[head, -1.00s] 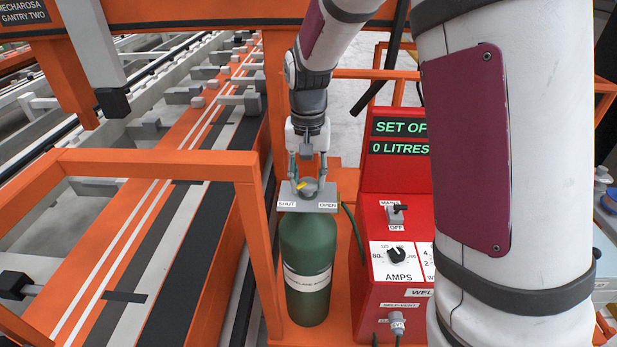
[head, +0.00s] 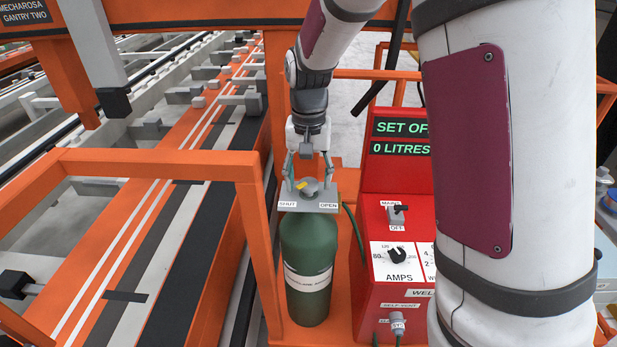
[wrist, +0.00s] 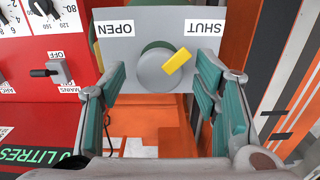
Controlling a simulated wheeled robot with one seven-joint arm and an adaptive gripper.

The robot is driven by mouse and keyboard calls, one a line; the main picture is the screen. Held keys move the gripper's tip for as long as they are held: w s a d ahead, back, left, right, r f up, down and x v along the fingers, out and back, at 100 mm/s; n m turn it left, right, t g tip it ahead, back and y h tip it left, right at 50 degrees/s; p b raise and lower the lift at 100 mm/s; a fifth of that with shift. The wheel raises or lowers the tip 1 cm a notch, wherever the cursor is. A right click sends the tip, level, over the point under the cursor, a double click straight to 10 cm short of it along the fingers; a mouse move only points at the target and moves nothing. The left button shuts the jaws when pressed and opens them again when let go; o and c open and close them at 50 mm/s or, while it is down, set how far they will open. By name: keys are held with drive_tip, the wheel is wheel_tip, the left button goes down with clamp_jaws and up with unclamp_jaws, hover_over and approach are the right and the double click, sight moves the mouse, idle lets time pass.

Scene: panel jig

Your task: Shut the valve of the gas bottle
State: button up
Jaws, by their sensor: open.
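The green gas bottle (head: 306,255) stands upright. On top is a grey plate (head: 322,207) labelled SHUT at left and OPEN at right in the head view. The round grey valve knob (wrist: 152,72) sits on this plate; its yellow pointer (wrist: 177,62) points toward the SHUT label (wrist: 203,27) in the wrist view. The knob (head: 312,190) is partly covered by the fingers in the head view. My gripper (head: 309,180) is open above the plate, its fingers spread either side of the knob. In the wrist view my gripper (wrist: 161,78) shows gaps between knob and fingers.
A red welding set (head: 385,255) with dials, a switch and a display reading 0 LITRES stands right of the bottle. An orange frame (head: 150,162) and gantry rails are at left. A dark hose (head: 354,235) runs between bottle and set.

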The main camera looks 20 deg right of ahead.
sight(309, 182)
wheel_tip(309, 182, up, 12)
idle(0.4)
drive_tip(key=shift+f, duration=0.1)
